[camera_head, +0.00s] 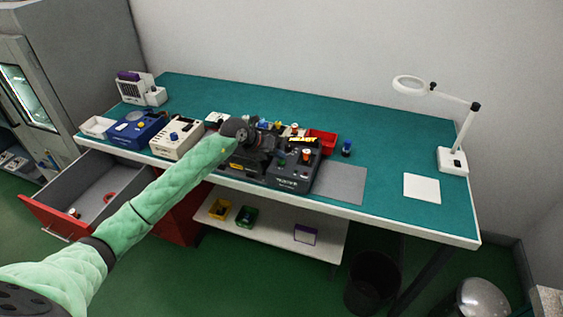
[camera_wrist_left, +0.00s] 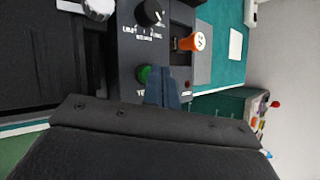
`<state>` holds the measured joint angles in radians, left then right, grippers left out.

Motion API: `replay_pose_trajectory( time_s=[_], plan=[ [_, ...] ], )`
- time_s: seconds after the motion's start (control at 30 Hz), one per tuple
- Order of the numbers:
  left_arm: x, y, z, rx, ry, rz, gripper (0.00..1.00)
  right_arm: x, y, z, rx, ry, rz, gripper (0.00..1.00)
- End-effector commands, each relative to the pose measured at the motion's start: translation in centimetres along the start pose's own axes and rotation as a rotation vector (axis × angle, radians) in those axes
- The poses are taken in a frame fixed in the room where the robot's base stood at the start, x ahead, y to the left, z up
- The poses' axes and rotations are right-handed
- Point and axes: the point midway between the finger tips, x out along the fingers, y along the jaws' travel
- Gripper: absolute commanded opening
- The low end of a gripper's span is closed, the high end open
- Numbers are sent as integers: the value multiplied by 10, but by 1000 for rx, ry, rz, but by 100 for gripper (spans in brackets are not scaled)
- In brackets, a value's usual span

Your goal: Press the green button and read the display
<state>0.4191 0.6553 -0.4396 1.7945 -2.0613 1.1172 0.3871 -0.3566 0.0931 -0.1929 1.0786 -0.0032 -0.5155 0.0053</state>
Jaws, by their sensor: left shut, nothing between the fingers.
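A dark control unit (camera_head: 290,178) stands near the front edge of the teal bench. In the left wrist view its black panel (camera_wrist_left: 125,45) carries a round green button (camera_wrist_left: 142,76), a black knob (camera_wrist_left: 149,12) and white lettering. My left gripper (camera_head: 275,143) is over this unit. Its closed fingers (camera_wrist_left: 163,88) hold nothing and are right beside the green button, partly covering its edge. I cannot tell whether they touch it. A small orange patch (camera_head: 237,166) shows on the dark equipment under my wrist; I cannot read anything on it. My right gripper is out of view.
An orange knob with a white top (camera_wrist_left: 192,42) stands close to the fingers. A blue box (camera_head: 137,130) and a cream box (camera_head: 177,138) are to the left. A red bin (camera_head: 321,139) is behind. A red drawer (camera_head: 55,220) hangs open. The bench's right side is mostly clear.

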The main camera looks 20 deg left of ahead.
Motion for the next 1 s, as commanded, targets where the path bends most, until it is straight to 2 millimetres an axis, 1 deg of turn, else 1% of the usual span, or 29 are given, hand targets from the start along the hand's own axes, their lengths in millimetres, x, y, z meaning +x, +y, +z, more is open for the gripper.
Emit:
replay_pose_trajectory(
  time_s=[0.07,0.17,0.5,1.0],
  plan=[
    [0,0,0,0,0,0,0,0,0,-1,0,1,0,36],
    [0,0,0,0,0,0,0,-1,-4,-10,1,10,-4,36],
    [2,1,-1,0,0,0,0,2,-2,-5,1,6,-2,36],
    [6,4,-4,0,0,0,0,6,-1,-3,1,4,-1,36]
  ],
)
